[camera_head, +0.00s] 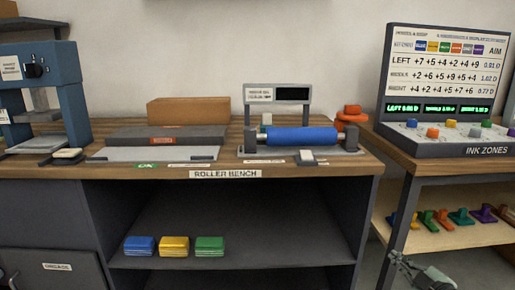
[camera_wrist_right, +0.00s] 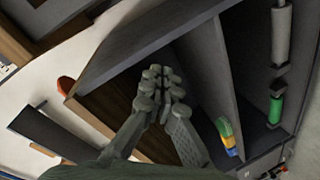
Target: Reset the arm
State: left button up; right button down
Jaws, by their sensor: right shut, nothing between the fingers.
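My right gripper (camera_head: 398,259) shows at the bottom right of the head view, in front of the gap between the roller bench and the ink zones table. In the right wrist view its fingers (camera_wrist_right: 161,84) are together and hold nothing. The arm behind it is mostly out of the head view. My left gripper is not in view.
The roller bench (camera_head: 330,168) carries a blue roller (camera_head: 302,138). Blue (camera_head: 140,246), yellow (camera_head: 174,246) and green (camera_head: 209,246) blocks sit on its shelf. The ink zones table (camera_head: 405,165) holds a console (camera_head: 445,90); several coloured items lie on its lower shelf (camera_head: 440,237).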

jog(key=s+a+f+m+g+h, duration=0.2)
jog(key=s+a+f+m+g, duration=0.25)
jog(key=s+f, duration=0.5)
jog(key=s+a+f+m+g, duration=0.2)
jog(key=s+a+f+g, duration=0.2)
jog(key=s, duration=0.6)
jog(key=s+a+f+m+g, duration=0.2)
jog(key=s+a+f+g, duration=0.2)
jog(key=s, duration=0.6)
jog(key=a+f, duration=0.2)
jog(key=a, duration=0.1)
jog(key=shift+s+a+f, duration=0.3)
jog(key=shift+s, duration=0.05)
